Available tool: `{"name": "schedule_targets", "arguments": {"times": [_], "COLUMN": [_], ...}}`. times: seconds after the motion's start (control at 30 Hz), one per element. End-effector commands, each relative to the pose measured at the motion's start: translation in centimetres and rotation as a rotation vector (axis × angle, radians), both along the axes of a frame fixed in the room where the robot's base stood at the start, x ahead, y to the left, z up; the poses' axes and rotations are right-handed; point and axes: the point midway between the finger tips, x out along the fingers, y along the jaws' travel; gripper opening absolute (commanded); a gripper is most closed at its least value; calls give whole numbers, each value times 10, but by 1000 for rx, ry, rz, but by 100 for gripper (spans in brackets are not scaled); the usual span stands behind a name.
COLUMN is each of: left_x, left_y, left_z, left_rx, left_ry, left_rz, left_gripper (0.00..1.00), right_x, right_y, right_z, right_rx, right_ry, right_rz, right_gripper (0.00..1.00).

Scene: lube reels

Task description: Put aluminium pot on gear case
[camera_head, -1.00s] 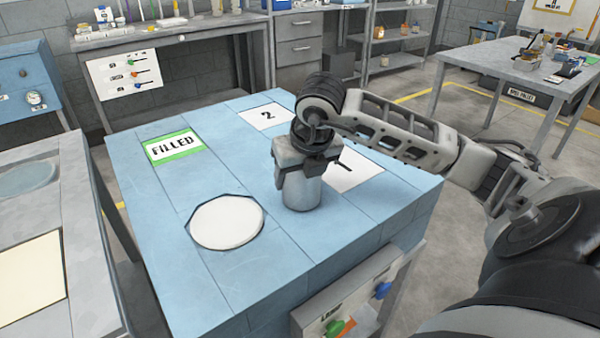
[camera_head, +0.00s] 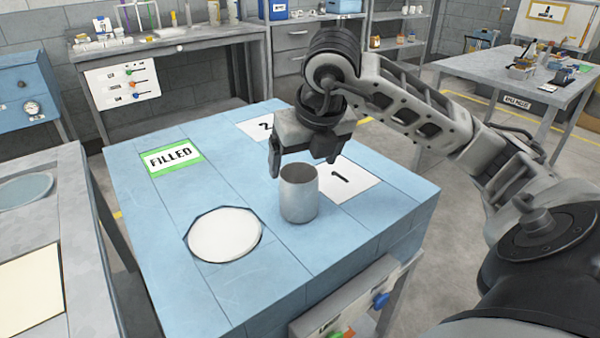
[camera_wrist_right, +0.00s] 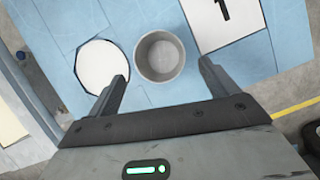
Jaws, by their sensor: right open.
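The aluminium pot (camera_head: 298,197) stands upright and open-topped on the blue table, between the white octagonal disc and the card marked 1. My right gripper (camera_head: 303,165) is open and empty above the pot, apart from it. In the right wrist view the pot (camera_wrist_right: 160,56) shows from above, with an empty-looking inside, just beyond the spread fingers (camera_wrist_right: 160,85). I cannot tell which thing here is the gear case. My left gripper is out of view.
The blue table (camera_head: 160,215) bears a white octagonal disc (camera_head: 225,235), a green-edged FILLED card (camera_head: 171,158) and cards marked 2 (camera_head: 258,128) and 1 (camera_head: 350,186). A grey table (camera_head: 85,255) stands at left. The blue table's front left is clear.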

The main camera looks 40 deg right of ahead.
Motion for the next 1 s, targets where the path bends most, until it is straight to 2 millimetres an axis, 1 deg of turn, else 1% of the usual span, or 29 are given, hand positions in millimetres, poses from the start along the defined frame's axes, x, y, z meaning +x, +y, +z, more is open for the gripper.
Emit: {"name": "schedule_targets", "arguments": {"times": [0.03,0.1,0.27,1.0], "left_x": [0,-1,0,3], "left_y": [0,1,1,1], "left_z": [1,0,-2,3], "left_rx": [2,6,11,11], "left_ry": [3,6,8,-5], "left_rz": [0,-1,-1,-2], "left_gripper": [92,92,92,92], "right_x": [-2,-6,-11,-12], "right_y": [1,3,4,4], "right_z": [10,19,29,29], "right_rx": [0,1,1,1], "right_ry": [-4,-3,-1,1], "right_rz": [1,0,0,-1], "right_gripper": [86,86,86,86]}}
